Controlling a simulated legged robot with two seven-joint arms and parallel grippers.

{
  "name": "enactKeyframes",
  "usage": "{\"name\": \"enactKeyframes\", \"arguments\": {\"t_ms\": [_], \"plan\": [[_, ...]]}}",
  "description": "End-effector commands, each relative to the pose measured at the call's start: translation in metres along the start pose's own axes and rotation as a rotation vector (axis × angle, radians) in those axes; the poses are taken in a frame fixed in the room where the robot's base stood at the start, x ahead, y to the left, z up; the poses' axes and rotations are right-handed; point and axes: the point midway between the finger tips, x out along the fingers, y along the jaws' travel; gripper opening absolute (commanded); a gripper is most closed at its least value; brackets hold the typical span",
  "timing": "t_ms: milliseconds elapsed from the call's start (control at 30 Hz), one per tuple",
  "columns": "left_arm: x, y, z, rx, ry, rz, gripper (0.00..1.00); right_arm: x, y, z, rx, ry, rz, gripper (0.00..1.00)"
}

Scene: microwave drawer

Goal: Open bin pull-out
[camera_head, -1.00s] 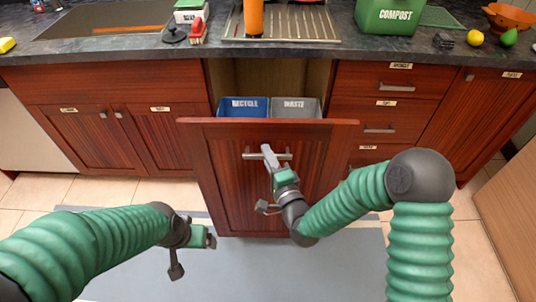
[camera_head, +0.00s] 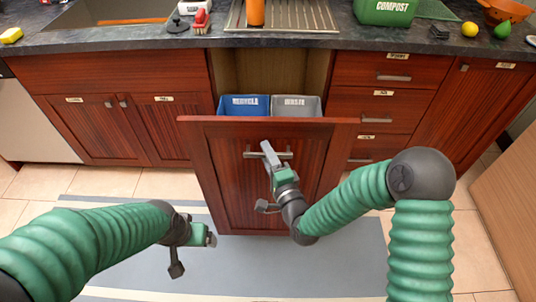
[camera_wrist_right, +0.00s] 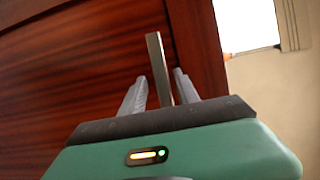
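The bin pull-out (camera_head: 225,180) is a dark red wooden front standing well out from the cabinet. A blue RECYCLE bin (camera_head: 244,105) and a grey WASTE bin (camera_head: 297,105) show behind it. Its metal bar handle (camera_head: 286,155) is partly hidden by my right gripper (camera_head: 267,150). In the right wrist view the handle bar (camera_wrist_right: 158,65) lies between the two grey fingers (camera_wrist_right: 160,88), which are close on either side of it. My left gripper (camera_head: 210,238) hangs low at the left, away from the pull-out and empty; its fingers are too small to judge.
Closed cabinet doors (camera_head: 120,135) stand left, closed drawers (camera_head: 385,110) right. The counter (camera_head: 140,38) holds a sink, a drying rack and a green COMPOST box (camera_head: 385,14). A wooden panel (camera_head: 510,200) stands at the far right. The floor mat (camera_head: 270,265) is clear.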

Motion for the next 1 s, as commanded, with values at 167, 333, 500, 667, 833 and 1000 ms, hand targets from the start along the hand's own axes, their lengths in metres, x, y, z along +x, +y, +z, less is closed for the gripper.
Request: {"name": "enactKeyframes", "arguments": {"t_ms": [167,333,500,667,833,1000], "plan": [[0.000,0.000,0.000,0.000,0.000,0.000,0.82,0.000,-0.002,-0.001,-0.001,0.002,-0.004,0.38],[-0.001,0.000,0.000,0.000,0.000,0.000,0.82,-0.001,-0.002,-0.001,-0.002,0.002,-0.004,0.38],[-0.005,0.000,-0.001,0.000,0.000,0.000,0.82,-0.025,-0.003,-0.001,-0.002,0.002,-0.002,0.38],[-0.010,0.000,-0.002,0.000,0.000,0.000,0.82,-0.071,-0.002,0.000,0.000,0.001,0.001,0.38],[-0.052,0.000,-0.013,0.000,0.001,0.000,0.82,-0.118,-0.012,0.001,0.005,0.001,0.009,0.38],[-0.087,0.000,-0.021,0.000,0.001,0.000,0.82,-0.144,-0.010,0.001,0.002,0.002,0.006,0.38]]}}
